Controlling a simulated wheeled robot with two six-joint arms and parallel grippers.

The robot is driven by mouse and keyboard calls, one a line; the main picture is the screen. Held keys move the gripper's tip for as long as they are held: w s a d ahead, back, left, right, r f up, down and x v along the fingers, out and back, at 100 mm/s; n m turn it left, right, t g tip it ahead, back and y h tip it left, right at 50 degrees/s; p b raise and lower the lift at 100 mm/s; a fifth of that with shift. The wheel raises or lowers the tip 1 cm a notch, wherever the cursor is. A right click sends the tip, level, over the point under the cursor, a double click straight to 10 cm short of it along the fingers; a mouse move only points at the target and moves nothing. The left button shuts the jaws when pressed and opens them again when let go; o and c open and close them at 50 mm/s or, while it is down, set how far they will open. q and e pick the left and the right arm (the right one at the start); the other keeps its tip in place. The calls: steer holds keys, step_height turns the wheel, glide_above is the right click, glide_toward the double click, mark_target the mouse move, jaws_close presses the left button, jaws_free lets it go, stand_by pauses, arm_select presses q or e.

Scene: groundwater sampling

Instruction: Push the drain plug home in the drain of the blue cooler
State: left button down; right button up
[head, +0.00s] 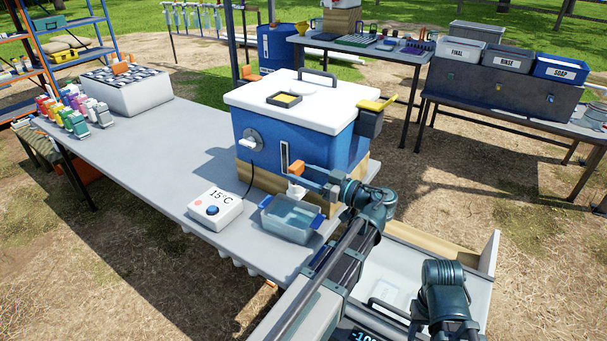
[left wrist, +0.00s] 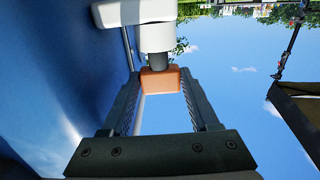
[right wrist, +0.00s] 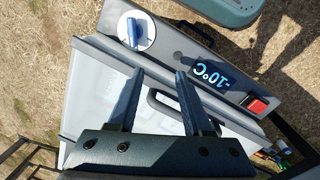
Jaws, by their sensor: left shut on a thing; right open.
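The blue cooler (head: 300,150) with a white lid stands on a wooden block on the table. Its white drain spout (head: 297,190) sticks out low on the front and also shows in the left wrist view (left wrist: 155,38). My left gripper (head: 304,173) is shut on the orange drain plug (head: 296,168), just above the spout. In the left wrist view the plug (left wrist: 160,80) sits between the fingertips. Its dark stem is lined up with the white spout, and part of the stem still shows between them. My right gripper (right wrist: 155,85) is open and empty above the grey freezer box.
A clear tray with blue handles (head: 290,218) stands below the spout. A white 15°C box (head: 215,208) with a cable is left of it. The grey box (right wrist: 190,45) reading -10°C is below my right gripper. The table (head: 165,140) left of the cooler is mostly clear.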

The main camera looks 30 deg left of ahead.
arm_select(q)
steer(key=shift+f+b, duration=1)
steer(key=shift+f, duration=0.1)
arm_select(e)
steer(key=shift+f, duration=1.1)
arm_select(q)
steer(key=shift+c, duration=0.3)
jaws_free()
